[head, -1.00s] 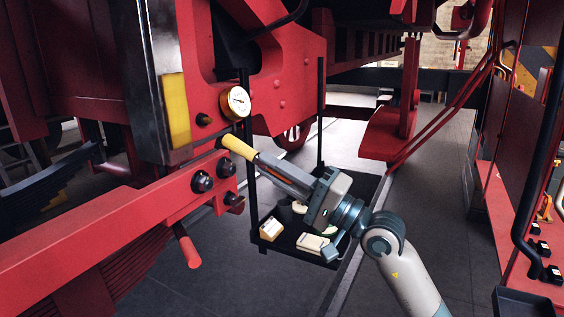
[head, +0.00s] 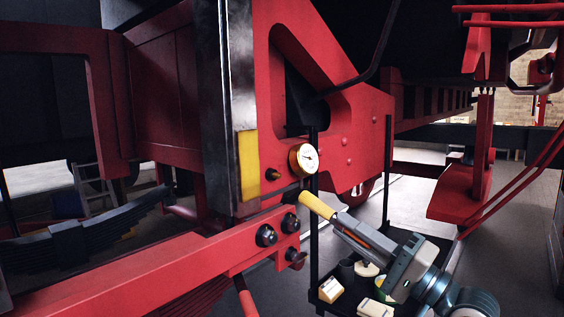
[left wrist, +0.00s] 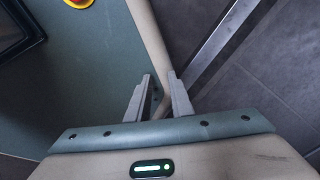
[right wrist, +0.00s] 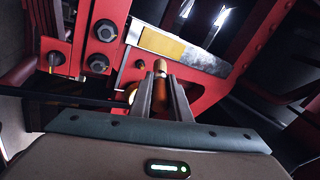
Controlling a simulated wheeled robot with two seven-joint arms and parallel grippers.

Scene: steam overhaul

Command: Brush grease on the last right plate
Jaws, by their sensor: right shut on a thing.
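My right gripper (head: 352,228) is shut on a brush (head: 318,206) with a pale yellow end and an orange-brown body. The brush points up and left, its end just below the round gauge in the head view. The right wrist view shows the brush (right wrist: 160,68) between the fingers. A tall dark steel plate (head: 228,75) stands upright on the red frame, with a yellow patch (head: 248,160) low on its edge. The brush end appears lower right of this patch; I cannot tell whether it touches anything. My left gripper (left wrist: 160,88) is open and empty.
The gauge (head: 303,158) and a red beam (head: 130,270) with dark bolts are close to the brush. A black tray stand (head: 318,290) with boxes and cups is below the right arm. Open floor (head: 510,215) lies at the right.

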